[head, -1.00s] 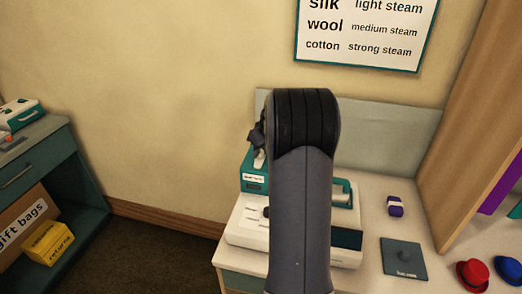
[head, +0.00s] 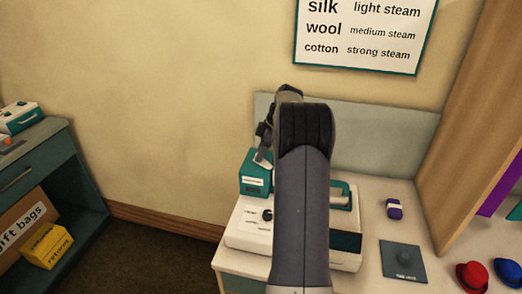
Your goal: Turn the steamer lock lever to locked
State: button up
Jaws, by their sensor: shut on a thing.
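The steamer (head: 247,231) is a white unit with a teal housing (head: 252,183) at its back left, on the pale counter. My gripper (head: 262,160) is partly in view at the left of my arm, pointing down at the top of the teal housing. It is shut on the lock lever, which is too small and too covered by the fingers to make out its angle. My arm hides the middle of the steamer.
Red (head: 472,275) and blue (head: 509,270) hats are at the front right. A wooden panel (head: 466,125) bounds the right side.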

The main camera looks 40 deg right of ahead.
jog(key=n+p, duration=0.1)
jog(key=n, duration=0.1)
jog(key=n+g+p, duration=0.1)
jog(key=n, duration=0.1)
jog(key=shift+w+d+r+g+y, duration=0.1)
jog(key=shift+w+g+y, duration=0.05)
jog(key=shift+g+y, duration=0.15)
jog(key=shift+n+g+p, duration=0.4)
jog(key=shift+n+p, duration=0.15)
jog(key=shift+n, duration=0.75)
jog(key=o, duration=1)
jog(key=v, duration=1)
jog(key=shift+w+d+r+p, duration=0.1)
jog(key=shift+d+r+p, duration=0.15)
jog(key=shift+p, duration=0.15)
jog(key=shift+f, duration=0.1)
jog(key=shift+b+x, duration=0.35)
jog(key=shift+x, duration=5)
